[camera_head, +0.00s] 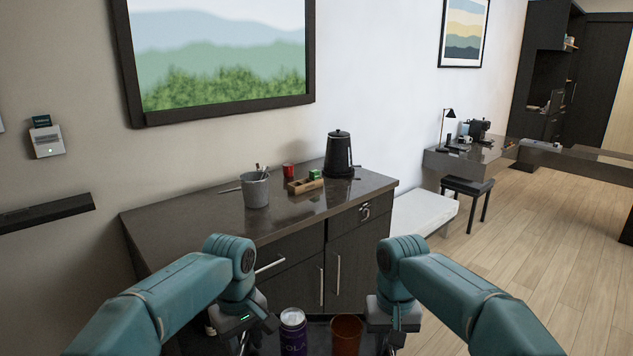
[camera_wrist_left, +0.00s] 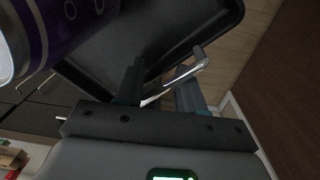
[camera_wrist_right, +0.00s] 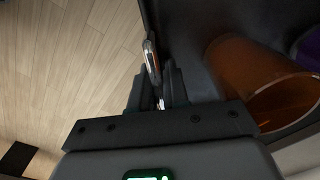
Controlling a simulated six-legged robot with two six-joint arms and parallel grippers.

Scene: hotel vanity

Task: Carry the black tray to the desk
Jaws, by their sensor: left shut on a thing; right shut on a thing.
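The black tray (camera_head: 318,337) is low in front of me at the bottom of the head view, mostly cut off there. A purple cola can (camera_head: 293,330) and an amber cup (camera_head: 346,333) stand on it. My left gripper (camera_wrist_left: 160,88) is shut on the tray's silvery handle at one side; the tray's dark surface (camera_wrist_left: 155,35) shows beside it. My right gripper (camera_wrist_right: 157,92) is shut on the handle at the opposite side, with the amber cup (camera_wrist_right: 245,85) close by. A desk (camera_head: 470,153) with a lamp and a coffee machine stands far off at the right.
A dark cabinet (camera_head: 225,219) is directly ahead, bearing a grey bucket (camera_head: 256,190), a wooden box (camera_head: 303,186) and a black kettle (camera_head: 339,155). A white bench (camera_head: 422,211) and a black stool (camera_head: 467,187) stand beyond it. Wooden floor (camera_head: 540,240) is open at the right.

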